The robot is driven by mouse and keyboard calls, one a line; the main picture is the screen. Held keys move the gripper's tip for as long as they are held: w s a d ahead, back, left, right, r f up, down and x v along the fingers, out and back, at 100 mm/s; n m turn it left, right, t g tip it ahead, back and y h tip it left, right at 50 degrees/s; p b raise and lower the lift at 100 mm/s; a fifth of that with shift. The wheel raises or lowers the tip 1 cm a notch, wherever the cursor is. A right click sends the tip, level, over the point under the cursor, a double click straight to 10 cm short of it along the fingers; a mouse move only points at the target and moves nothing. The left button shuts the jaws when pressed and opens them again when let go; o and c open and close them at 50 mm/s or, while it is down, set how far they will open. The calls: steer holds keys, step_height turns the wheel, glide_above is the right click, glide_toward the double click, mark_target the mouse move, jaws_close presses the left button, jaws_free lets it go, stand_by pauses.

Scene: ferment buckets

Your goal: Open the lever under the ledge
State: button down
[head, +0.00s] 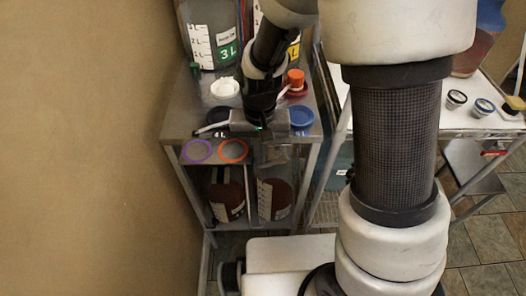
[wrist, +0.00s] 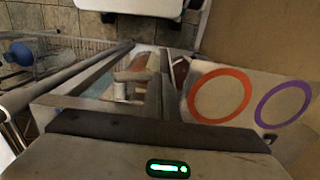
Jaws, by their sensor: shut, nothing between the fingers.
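I cannot make out the lever for sure in either view. The metal table's front edge (head: 190,160) forms a ledge over two containers of brown liquid, the left one (head: 223,193) and the right one (head: 273,195). My gripper (head: 270,150) is at this front edge, right of the orange ring, above the right container. It is shut and holds nothing. In the wrist view, the dark gripper parts cross the middle, and a brown and white container part (wrist: 130,75) shows beyond them. What lies directly under the ledge is mostly hidden.
A purple ring (head: 198,150) and an orange ring (head: 233,150) are on the table's front edge. A white lid (head: 224,87), a blue lid (head: 301,118) and a 3 L container (head: 212,35) stand behind. A second table at right holds small jars (head: 456,98). A wall closes the left side.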

steer(key=shift+a+f+b, duration=0.1)
steer(key=shift+f+b, duration=0.4)
steer(key=shift+f, duration=0.8)
steer(key=shift+f+b, duration=0.3)
steer(key=shift+f, duration=0.4)
steer(key=shift+d+f, duration=0.1)
steer(key=shift+d, duration=0.1)
steer(key=shift+r, duration=0.2)
steer(key=shift+r+p, duration=0.6)
steer(key=shift+r, duration=0.05)
steer(key=shift+r, duration=0.35)
step_height(320, 180, up, 17)
steer(key=p, duration=0.3)
steer(key=shift+f, duration=0.15)
